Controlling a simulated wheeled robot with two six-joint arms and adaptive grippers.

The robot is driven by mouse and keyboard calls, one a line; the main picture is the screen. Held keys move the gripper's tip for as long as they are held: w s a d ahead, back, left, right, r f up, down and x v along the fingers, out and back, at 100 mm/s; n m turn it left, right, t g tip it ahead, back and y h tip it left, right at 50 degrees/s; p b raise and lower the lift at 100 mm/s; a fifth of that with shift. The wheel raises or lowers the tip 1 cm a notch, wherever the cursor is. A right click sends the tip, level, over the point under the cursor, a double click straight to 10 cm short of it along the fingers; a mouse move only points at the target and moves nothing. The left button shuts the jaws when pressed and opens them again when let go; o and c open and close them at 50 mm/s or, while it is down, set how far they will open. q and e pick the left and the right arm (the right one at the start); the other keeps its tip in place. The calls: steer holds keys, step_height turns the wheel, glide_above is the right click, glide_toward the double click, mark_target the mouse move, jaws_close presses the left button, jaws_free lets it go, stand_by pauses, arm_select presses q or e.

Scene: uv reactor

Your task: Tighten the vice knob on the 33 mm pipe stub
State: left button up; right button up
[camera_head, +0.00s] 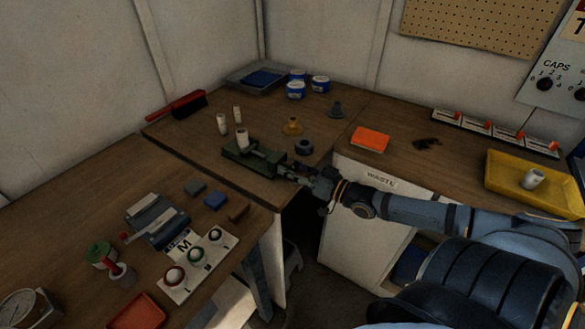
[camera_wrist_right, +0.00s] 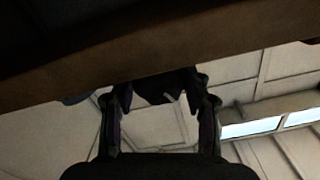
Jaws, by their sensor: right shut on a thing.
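The green vice (camera_head: 240,155) sits near the corner edge of the wooden bench. A pale pipe stub (camera_head: 242,139) stands upright at the vice; I cannot tell how firmly the jaws hold it. My right gripper (camera_head: 288,172) reaches in from the right to the knob end of the vice. In the right wrist view, my right gripper (camera_wrist_right: 160,92) has its two fingers on either side of the dark vice knob (camera_wrist_right: 158,86), shut on it. The knob is mostly hidden by the gripper in the head view. My left gripper is not in view.
Two other pale stubs (camera_head: 222,124) stand behind the vice. A dark ring (camera_head: 304,146) and an orange-yellow funnel-like piece (camera_head: 293,126) are close by to the right. The bench edge (camera_wrist_right: 60,82) runs right by my right gripper. A white waste cabinet (camera_head: 365,205) stands below my forearm.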

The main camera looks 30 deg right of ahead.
steer(key=o, duration=1.2)
steer(key=shift+c, duration=0.2)
